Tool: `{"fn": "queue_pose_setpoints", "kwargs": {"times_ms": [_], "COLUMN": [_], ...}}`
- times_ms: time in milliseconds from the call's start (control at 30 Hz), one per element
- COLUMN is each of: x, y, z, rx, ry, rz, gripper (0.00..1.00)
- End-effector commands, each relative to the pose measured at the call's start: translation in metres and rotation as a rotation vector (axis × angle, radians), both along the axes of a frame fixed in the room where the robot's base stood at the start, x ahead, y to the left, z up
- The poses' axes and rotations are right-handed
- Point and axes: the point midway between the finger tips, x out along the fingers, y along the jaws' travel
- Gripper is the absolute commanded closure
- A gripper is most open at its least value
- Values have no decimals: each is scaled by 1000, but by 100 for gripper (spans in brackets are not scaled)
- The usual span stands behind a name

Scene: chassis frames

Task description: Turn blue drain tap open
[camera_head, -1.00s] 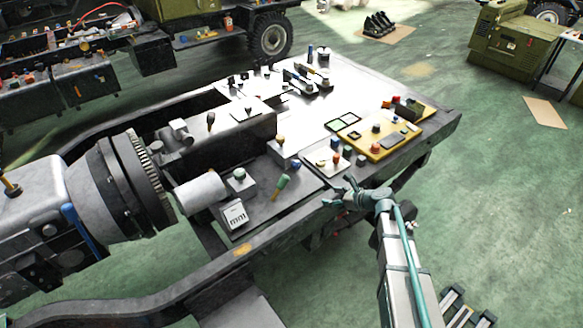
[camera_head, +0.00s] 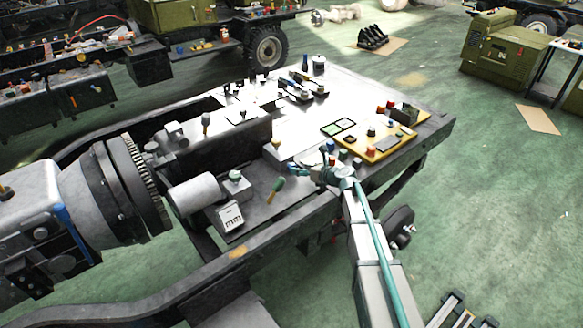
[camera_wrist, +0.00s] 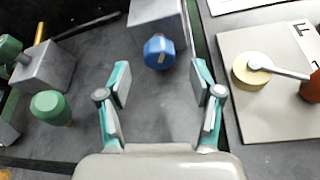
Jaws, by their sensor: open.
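A blue faceted knob (camera_wrist: 159,52) with a pale mark on top shows near the upper middle of the wrist view, close to a grey block (camera_wrist: 155,10). It is the only blue tap-like part there. My gripper (camera_wrist: 161,82) is open and empty, with its teal-edged fingers spread left and right. The knob lies ahead of the gap between them, apart from both. In the head view my gripper (camera_head: 322,168) is over the front edge of the chassis deck (camera_head: 305,205). A small blue part (camera_head: 330,146) shows just beyond it; its detail is too small to tell.
In the wrist view, a green knob (camera_wrist: 50,107) and a grey block (camera_wrist: 45,66) with a lever stand left. A pale plate (camera_wrist: 260,115) with a cream knob (camera_wrist: 250,70) and white lever lies right. A yellow panel (camera_head: 378,152) sits beyond my gripper in the head view.

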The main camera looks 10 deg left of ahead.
Motion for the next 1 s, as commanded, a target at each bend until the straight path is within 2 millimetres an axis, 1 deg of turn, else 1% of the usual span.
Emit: {"fn": "queue_pose_setpoints", "kwargs": {"times_ms": [33,100,300,500,733,767,1000], "x": [8,15,28,33,32,32,32], "y": [8,16,34,40,40,40,40], "z": [-3,-7,-17,-21,-21,-21,-21], "rx": [1,0,-2,-2,-2,-2,-1], "ry": [1,0,-1,-1,-1,-1,-1], "rz": [3,2,3,1,1,1,2], "gripper": [35,35,35,35,35,36,76]}}
